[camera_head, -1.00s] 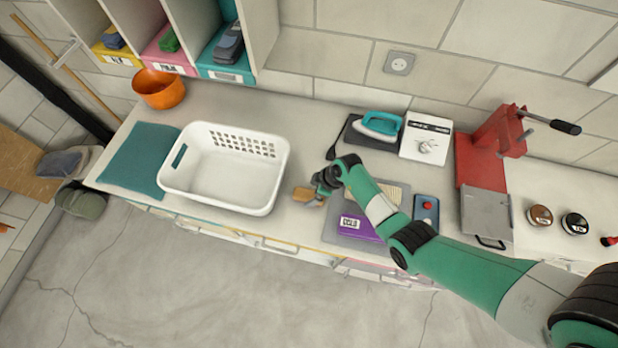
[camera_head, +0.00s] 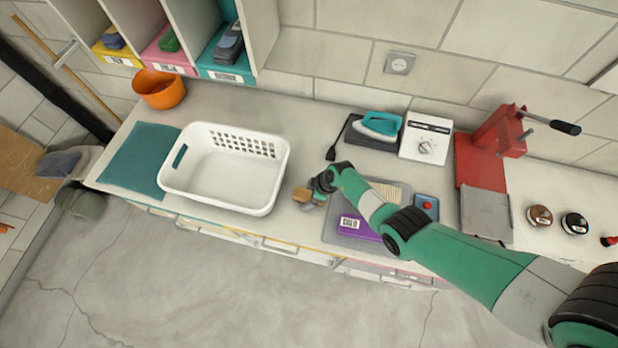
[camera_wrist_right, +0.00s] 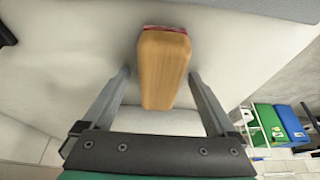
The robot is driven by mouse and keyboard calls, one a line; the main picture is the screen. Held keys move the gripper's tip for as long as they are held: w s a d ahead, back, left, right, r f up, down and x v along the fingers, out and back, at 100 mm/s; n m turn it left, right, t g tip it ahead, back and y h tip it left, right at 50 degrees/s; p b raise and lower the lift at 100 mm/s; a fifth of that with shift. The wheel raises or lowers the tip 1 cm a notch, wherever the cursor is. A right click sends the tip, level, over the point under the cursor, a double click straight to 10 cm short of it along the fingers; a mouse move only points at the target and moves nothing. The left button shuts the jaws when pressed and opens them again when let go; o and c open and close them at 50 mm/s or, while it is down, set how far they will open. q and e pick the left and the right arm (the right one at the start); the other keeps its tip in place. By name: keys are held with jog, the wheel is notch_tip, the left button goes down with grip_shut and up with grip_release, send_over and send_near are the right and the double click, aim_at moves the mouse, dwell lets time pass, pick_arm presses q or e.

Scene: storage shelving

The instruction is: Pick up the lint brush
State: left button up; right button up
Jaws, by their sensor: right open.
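The lint brush (camera_head: 302,195) lies on the counter just right of the white basket. Only its tan wooden part shows in the head view, partly hidden by my gripper. In the right wrist view the wooden body of the lint brush (camera_wrist_right: 163,68) lies between the two fingers, with a thin red strip at its far end. My right gripper (camera_head: 314,199) is at the brush. In the wrist view the right gripper (camera_wrist_right: 160,75) is open, with a gap between each finger and the wood. My left gripper is not in view.
The white basket (camera_head: 270,189) stands close to the left. A grey tray (camera_head: 333,230) with a purple box (camera_head: 358,229) lies under my right arm. A teal iron (camera_head: 379,124) and a red press (camera_head: 480,160) stand behind. The counter front edge is near.

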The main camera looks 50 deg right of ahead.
jog(key=c, duration=1.4)
grip_shut()
jog(key=shift+r, duration=0.2)
